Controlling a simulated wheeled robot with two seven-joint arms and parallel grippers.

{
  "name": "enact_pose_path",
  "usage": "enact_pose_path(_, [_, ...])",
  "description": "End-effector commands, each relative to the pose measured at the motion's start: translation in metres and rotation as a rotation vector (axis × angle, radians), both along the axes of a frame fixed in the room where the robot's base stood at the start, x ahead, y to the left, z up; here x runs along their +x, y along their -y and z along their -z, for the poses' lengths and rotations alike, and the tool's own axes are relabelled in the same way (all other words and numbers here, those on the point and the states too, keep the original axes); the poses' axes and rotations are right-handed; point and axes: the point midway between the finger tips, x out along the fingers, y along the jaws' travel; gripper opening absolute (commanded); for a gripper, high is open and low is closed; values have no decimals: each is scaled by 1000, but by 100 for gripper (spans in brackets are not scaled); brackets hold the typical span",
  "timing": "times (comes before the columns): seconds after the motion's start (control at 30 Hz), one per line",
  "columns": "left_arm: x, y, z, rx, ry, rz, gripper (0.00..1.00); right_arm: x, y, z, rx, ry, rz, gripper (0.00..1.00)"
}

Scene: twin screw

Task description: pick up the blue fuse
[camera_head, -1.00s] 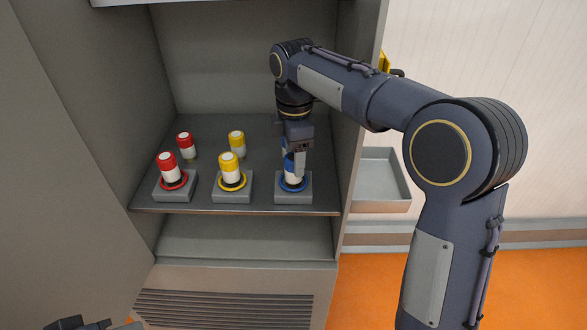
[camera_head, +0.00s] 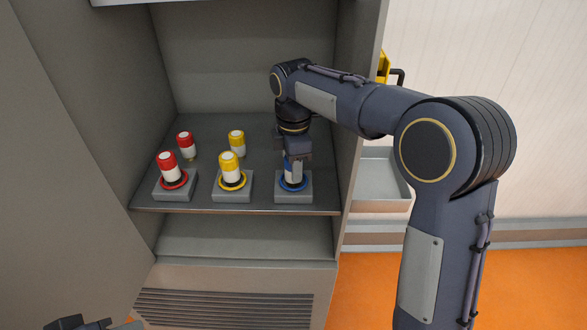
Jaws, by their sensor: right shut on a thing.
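The blue fuse (camera_head: 291,178) stands upright in the blue-ringed socket block (camera_head: 293,196) at the right front of the cabinet shelf. Its upper part is hidden by my right gripper (camera_head: 292,162). My right gripper points down from above and is shut on the blue fuse. Whether anything blue stands behind the gripper cannot be told. A dark piece of my left arm or gripper (camera_head: 80,324) shows at the bottom left edge; its jaws cannot be made out.
A red fuse (camera_head: 168,166) and a yellow fuse (camera_head: 230,168) stand in sockets to the left. Another red fuse (camera_head: 186,145) and yellow fuse (camera_head: 237,143) stand behind them. The cabinet walls close in both sides. A grey tray (camera_head: 382,180) sits outside right.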

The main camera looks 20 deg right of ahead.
Motion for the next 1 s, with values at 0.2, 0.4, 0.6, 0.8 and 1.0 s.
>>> enact_pose_path(0.2, [0,0,0,0,0,0,36,0,0,-1,0,0,0,5])
enact_pose_path(0.4, [0,0,-1,0,0,0,36,1,-1,-13,1,2,-1,5])
enact_pose_path(0.6, [0,0,-1,0,0,0,36,-8,-7,-44,4,4,-5,5])
enact_pose_path(0.8, [0,0,1,0,0,0,36,-39,-25,-87,3,5,-6,5])
enact_pose_path(1.0, [0,0,8,0,0,0,36,-80,-50,-109,2,3,-7,5])
